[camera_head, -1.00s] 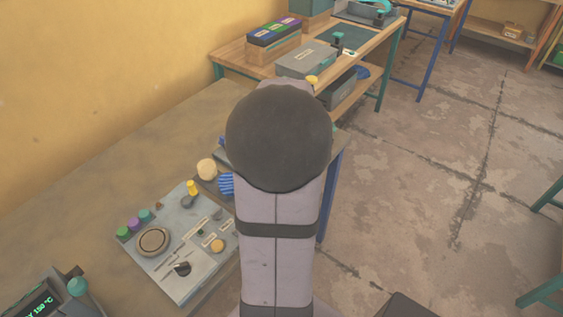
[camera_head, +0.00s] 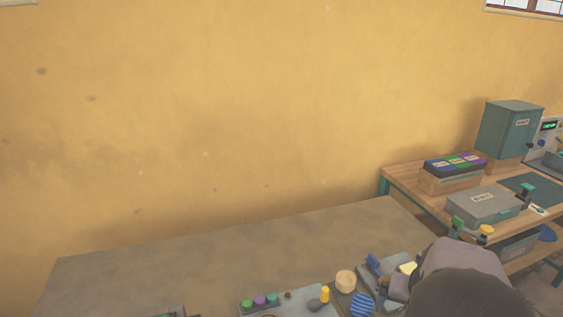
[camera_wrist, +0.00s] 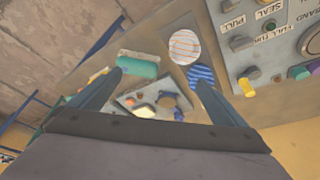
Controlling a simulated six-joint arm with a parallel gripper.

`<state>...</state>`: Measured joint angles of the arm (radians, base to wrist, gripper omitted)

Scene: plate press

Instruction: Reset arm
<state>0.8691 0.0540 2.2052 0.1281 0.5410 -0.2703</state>
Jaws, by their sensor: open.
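My gripper (camera_wrist: 157,78) is open in the wrist view, with its two blue-grey fingers spread apart and nothing held between them. Beyond the fingers are a teal cylindrical handle (camera_wrist: 138,66) and a small grey device (camera_wrist: 150,104) on the bench. I cannot tell how far the fingertips are from them. In the head view, a dark rounded part of my arm fills the lower right, and my fingers cannot be made out there.
A grey panel (camera_wrist: 255,45) with labelled controls lies beside a blue striped item (camera_wrist: 202,76) and a round pale item (camera_wrist: 184,46). The bench (camera_head: 200,262) is bare at left. A wooden table (camera_head: 405,180) with boxes stands at right.

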